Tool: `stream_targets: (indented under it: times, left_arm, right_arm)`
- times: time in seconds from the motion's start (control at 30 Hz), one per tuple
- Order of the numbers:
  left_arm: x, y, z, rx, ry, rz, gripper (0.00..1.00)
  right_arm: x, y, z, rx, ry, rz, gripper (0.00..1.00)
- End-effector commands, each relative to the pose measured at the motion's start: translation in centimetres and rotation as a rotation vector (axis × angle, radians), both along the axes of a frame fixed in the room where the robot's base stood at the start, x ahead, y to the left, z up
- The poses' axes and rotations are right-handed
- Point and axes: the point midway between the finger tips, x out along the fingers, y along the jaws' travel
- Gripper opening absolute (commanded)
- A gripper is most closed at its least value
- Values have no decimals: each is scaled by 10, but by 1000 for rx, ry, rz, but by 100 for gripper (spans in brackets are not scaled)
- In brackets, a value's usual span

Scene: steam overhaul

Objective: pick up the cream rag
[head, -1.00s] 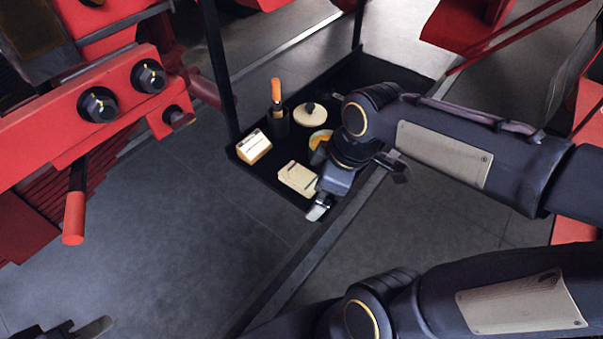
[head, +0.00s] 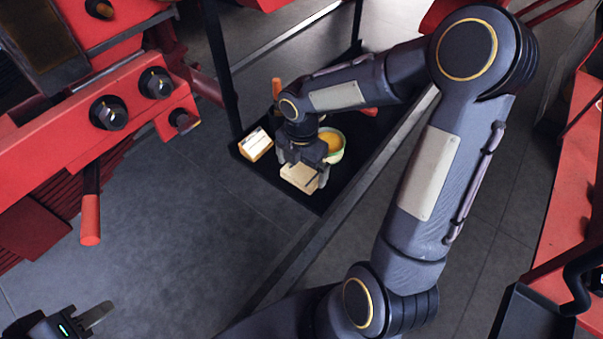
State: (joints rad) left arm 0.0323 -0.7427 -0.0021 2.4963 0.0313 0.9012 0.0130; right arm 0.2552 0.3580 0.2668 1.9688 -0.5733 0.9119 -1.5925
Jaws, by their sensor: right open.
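The cream rag (head: 298,179) is a folded, flat pad near the front corner of the black tray (head: 262,172) in the head view. My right gripper (head: 302,170) is directly over it, pointing down. Its fingers are apart, one at each side of the rag, and nothing is held between them. The gripper body covers the rag's far part, and I cannot tell whether the fingers touch it. My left gripper (head: 90,319) is at the bottom left, far from the rag and partly cut off by the frame.
A cream box (head: 257,145) stands left of the rag. A green bowl with yellow contents (head: 333,141) is close behind it to the right. An orange handle (head: 276,88) stands upright behind my wrist. Red machinery (head: 60,140) fills the left; the floor in front is clear.

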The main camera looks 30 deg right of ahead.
Motion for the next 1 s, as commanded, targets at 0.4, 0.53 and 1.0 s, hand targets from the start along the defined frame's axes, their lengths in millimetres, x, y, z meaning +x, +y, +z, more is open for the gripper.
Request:
stream_targets:
  times: [0.4,0.53,1.0]
  left_arm:
    - [0,0,0,0,0,0,36]
    - [0,0,0,0,0,0,36]
    - [0,0,0,0,0,0,36]
  right_arm:
    - [0,0,-12,1,-2,-1,92]
    - [0,0,-12,1,-2,-1,75]
    - [0,0,-5,0,-2,-2,63]
